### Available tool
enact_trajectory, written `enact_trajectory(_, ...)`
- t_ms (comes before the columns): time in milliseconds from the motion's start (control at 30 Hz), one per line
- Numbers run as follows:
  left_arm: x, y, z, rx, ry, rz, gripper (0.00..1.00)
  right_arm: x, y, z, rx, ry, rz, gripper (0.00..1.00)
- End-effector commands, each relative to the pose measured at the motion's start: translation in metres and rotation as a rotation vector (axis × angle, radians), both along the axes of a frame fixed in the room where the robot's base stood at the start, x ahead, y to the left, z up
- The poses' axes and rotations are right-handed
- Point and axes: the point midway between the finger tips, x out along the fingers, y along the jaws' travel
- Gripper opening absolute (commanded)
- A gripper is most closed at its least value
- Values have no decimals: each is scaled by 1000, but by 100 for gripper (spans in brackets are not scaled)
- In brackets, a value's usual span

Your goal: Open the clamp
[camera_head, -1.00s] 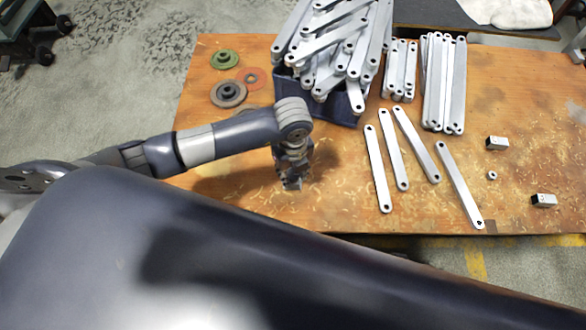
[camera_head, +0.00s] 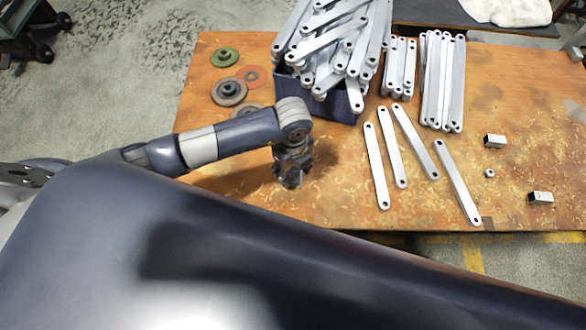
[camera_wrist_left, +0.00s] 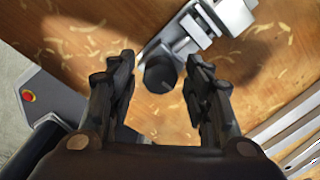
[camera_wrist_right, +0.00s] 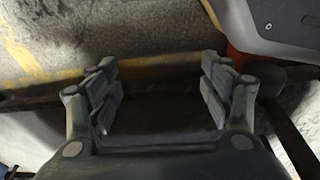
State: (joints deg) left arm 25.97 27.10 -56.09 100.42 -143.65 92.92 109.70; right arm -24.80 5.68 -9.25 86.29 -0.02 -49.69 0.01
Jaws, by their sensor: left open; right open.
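The clamp is a grey metal piece (camera_wrist_left: 195,33) with a dark round knob (camera_wrist_left: 160,73) in the left wrist view, above the wooden table. My left gripper (camera_wrist_left: 163,62) is open, with one finger on each side of the knob; I cannot tell whether they touch it. In the head view my left gripper (camera_head: 290,178) points down near the table's front edge and mostly hides the clamp. My right gripper (camera_wrist_right: 160,68) is open and empty in its wrist view, over the floor away from the table. It is not in the head view.
A dark blue bin (camera_head: 340,105) heaped with metal bars stands behind the left gripper. Loose flat bars (camera_head: 376,165) lie to the right, with small metal blocks (camera_head: 540,197) beyond. Discs (camera_head: 229,91) lie at the back left.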

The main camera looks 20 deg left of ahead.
Motion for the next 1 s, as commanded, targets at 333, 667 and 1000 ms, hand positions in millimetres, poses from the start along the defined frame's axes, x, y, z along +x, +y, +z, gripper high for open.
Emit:
enact_trajectory(333,0,0,0,1,-1,-63,46,0,0,-1,0,2,0,73)
enact_trajectory(667,1,1,-1,2,-2,-388,46,10,2,12,2,-9,-1,73)
enact_trajectory(1000,1,0,-1,1,-2,-724,46,19,3,38,3,-21,-4,73)
